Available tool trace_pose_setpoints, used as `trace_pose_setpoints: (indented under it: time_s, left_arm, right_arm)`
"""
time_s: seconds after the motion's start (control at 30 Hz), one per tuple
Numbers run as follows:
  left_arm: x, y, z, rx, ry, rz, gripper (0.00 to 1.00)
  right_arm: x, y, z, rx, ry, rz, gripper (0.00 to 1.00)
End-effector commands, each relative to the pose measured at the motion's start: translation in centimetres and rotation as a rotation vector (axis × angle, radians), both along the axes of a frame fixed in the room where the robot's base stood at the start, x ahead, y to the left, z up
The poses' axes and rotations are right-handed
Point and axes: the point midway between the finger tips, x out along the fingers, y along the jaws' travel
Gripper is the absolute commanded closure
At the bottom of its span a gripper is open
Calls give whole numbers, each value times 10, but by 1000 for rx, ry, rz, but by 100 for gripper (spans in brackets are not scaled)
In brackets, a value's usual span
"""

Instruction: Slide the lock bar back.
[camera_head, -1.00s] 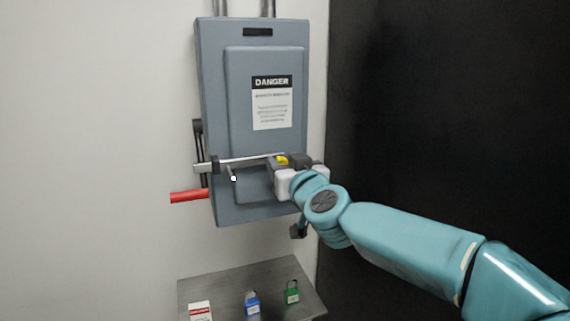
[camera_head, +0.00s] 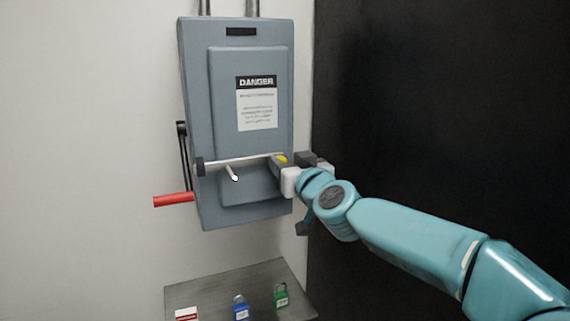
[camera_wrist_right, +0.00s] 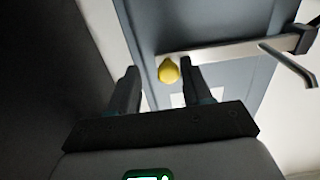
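The lock bar (camera_head: 240,160) is a thin silver bar lying across the lower front of a grey-blue switch box (camera_head: 228,60). Its left end is at a dark bracket (camera_head: 200,166) on the box's left edge. A yellow knob (camera_head: 282,159) sits near the bar's right end. My right gripper (camera_head: 284,161) is at that knob by the box's right edge. In the right wrist view, the knob (camera_wrist_right: 168,71) is between the open fingers, close to the right one; contact is unclear. My left gripper is not in view.
A short rod (camera_head: 231,172) with a white tip sticks out below the bar. A red handle (camera_head: 173,200) is at the box's lower left. A metal shelf (camera_head: 260,275) below holds a blue padlock (camera_head: 241,309), a green padlock (camera_head: 281,297) and a red-white tag (camera_head: 187,314).

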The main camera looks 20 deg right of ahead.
Motion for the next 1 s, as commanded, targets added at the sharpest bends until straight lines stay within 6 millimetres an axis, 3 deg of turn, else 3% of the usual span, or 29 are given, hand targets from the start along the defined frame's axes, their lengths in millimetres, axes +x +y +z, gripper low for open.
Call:
trace_pose_setpoints:
  time_s: [0.23, 0.37, 0.8, 1.0]
  left_arm:
    - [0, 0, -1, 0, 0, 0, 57]
    - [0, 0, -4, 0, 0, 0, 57]
    - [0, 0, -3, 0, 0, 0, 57]
    - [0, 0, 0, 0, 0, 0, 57]
  right_arm:
    - [-2, 1, 0, 0, 0, 3, 51]
    - [-18, 1, 0, 0, -1, 4, 51]
    - [-128, -5, 2, 3, -1, 2, 51]
    - [-156, -6, 1, 3, 0, 2, 51]
